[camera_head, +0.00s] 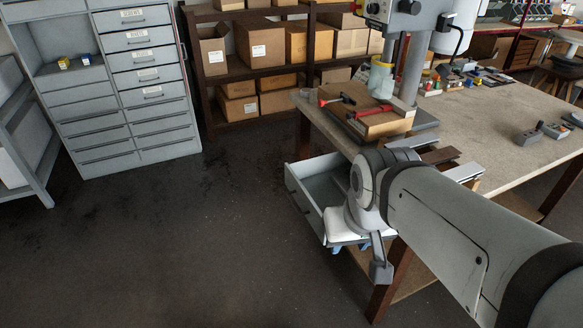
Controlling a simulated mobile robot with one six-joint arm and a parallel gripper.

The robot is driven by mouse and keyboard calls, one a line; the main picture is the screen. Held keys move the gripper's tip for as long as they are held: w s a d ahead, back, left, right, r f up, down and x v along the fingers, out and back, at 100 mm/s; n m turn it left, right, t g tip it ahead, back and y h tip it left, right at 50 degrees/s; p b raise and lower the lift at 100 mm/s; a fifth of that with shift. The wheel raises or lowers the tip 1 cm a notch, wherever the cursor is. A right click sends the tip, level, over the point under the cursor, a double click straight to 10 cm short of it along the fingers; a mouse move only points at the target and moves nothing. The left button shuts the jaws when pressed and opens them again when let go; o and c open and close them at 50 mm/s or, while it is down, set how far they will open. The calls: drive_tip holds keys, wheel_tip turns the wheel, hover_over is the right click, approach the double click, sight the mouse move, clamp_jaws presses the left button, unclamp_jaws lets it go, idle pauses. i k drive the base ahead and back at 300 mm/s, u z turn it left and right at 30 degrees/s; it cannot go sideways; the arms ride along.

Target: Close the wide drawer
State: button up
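The wide drawer is a grey metal drawer (304,200) under the left side of the workbench. It stands pulled out, its long front facing left and its inside looking empty. My gripper (350,248) is at the drawer's near end, in front of it in the picture, pointing down. Its pale body and my wrist hide part of the drawer. Only small blue bits show at its lower end, so its opening is unclear. I cannot tell whether it touches the drawer.
A grey drawer cabinet (150,110) and a shelf of cardboard boxes (262,42) stand behind. The floor left of the drawer is clear.

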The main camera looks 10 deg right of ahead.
sight(310, 182)
drive_tip(key=z, duration=0.05)
drive_tip(key=i, duration=0.95)
drive_tip(key=z, duration=0.05)
drive_tip(key=k, duration=0.95)
drive_tip(key=u, duration=0.95)
drive_tip(key=i, duration=1.3)
drive_tip(key=z, duration=0.45)
